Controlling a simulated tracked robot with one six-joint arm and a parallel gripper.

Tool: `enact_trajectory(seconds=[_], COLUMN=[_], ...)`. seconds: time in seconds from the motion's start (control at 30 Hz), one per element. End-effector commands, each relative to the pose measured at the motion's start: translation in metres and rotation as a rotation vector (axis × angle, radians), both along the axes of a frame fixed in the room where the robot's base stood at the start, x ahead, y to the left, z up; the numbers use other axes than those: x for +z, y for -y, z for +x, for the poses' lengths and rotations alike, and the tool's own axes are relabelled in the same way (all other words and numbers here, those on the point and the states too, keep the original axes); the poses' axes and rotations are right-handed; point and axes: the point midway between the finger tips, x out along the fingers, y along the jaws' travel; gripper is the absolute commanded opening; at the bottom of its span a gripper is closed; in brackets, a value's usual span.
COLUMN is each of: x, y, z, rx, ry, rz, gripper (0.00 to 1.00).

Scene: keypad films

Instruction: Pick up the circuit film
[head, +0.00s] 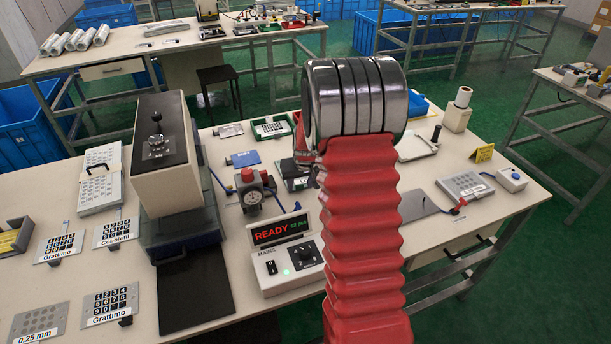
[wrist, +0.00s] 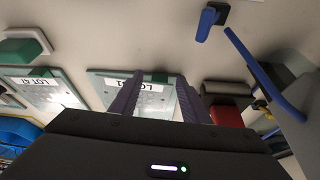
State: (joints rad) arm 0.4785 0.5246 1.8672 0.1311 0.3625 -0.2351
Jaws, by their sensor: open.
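My gripper is hidden behind my own red arm in the head view. In the wrist view its two dark purple fingers (wrist: 160,80) stand apart, with nothing clearly held. Behind them is a teal-edged plate (wrist: 104,84) with a pale LOT label, partly hidden by the fingers. A similar teal-edged LOT plate (wrist: 45,88) lies to its left. Printed keypad films lie at the left of the bench in the head view: a Cobbletill film (head: 116,232), an upper Grattimo film (head: 60,245) and a lower Grattimo film (head: 111,302). I cannot tell which piece is the circuit film.
A tall beige press (head: 165,160) stands left of centre. A control box (head: 285,262) reading READY and a dial gauge (head: 252,196) stand near my arm. A blue-handled tool (wrist: 262,72) shows at right in the wrist view. A yellow sign (head: 482,153) stands at right.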

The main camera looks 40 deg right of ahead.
Motion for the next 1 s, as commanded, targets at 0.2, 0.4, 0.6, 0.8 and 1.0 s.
enact_trajectory(seconds=[0.2,0.4,0.6,0.8,1.0], x=[0.0001,0.0001,0.0001,0.0001,0.0076], y=[0.0002,0.0002,0.0003,0.0004,0.0008], z=[-0.0001,-0.0002,-0.0003,-0.0002,0.0004], rx=[0.000,0.000,-0.001,-0.001,0.000], ry=[0.000,0.000,0.000,0.000,0.002], rz=[0.000,0.000,0.000,0.000,-0.002], gripper=[0.29,0.15,0.01,0.00,0.00])
